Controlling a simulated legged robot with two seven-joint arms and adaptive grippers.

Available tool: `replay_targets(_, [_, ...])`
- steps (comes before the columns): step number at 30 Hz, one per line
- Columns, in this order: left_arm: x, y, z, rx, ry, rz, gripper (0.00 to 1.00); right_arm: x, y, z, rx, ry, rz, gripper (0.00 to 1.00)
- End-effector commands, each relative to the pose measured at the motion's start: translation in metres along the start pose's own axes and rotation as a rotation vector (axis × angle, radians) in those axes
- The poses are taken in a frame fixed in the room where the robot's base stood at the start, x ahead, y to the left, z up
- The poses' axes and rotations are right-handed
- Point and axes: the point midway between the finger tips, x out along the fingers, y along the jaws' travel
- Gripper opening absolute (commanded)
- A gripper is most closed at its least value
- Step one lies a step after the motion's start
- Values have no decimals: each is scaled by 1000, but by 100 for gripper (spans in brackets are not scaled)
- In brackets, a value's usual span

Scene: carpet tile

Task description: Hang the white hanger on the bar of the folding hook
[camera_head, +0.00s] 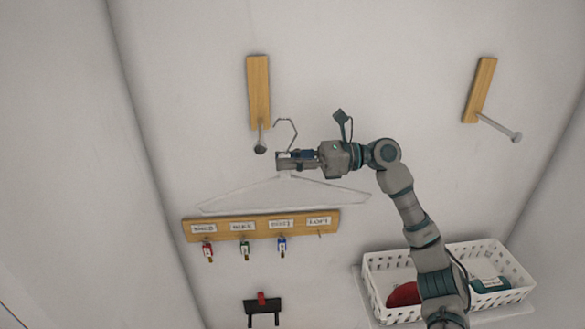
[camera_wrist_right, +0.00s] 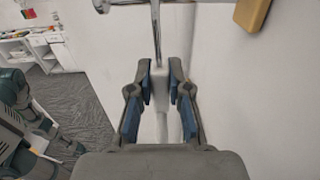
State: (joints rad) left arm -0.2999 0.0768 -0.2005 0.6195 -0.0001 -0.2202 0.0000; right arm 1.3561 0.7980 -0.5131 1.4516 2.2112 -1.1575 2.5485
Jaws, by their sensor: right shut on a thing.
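The white hanger (camera_head: 250,193) hangs from my right gripper (camera_head: 284,160), which is shut on its neck just below the metal hook. The hanger's metal hook (camera_head: 287,121) sticks up above the fingers. The nearer folding hook has a wooden plate (camera_head: 258,85) on the wall and a metal bar (camera_head: 261,140) with a round end. In the head view, the hanger's hook is just right of this bar. In the right wrist view, the hanger's neck (camera_wrist_right: 160,98) is between the fingers (camera_wrist_right: 160,88), and the bar (camera_wrist_right: 140,2) shows at the top edge. My left gripper is out of view.
Another wooden plate (camera_head: 480,90) with a metal bar (camera_head: 500,128) is on the wall to the right. A labelled key rack (camera_head: 262,226) with several keys is below the hanger. White baskets (camera_head: 393,258) are at the lower right, and a small black holder (camera_head: 263,306) is at the bottom.

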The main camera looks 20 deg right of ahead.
Motion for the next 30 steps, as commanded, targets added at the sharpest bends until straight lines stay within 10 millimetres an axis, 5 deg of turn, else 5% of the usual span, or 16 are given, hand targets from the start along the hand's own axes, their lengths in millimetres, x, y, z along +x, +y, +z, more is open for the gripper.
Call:
replay_targets(15, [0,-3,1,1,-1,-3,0,49,-4,0,1,-2,2,0])
replay_targets(30, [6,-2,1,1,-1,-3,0,48,-4,-21,-1,-2,-1,0])
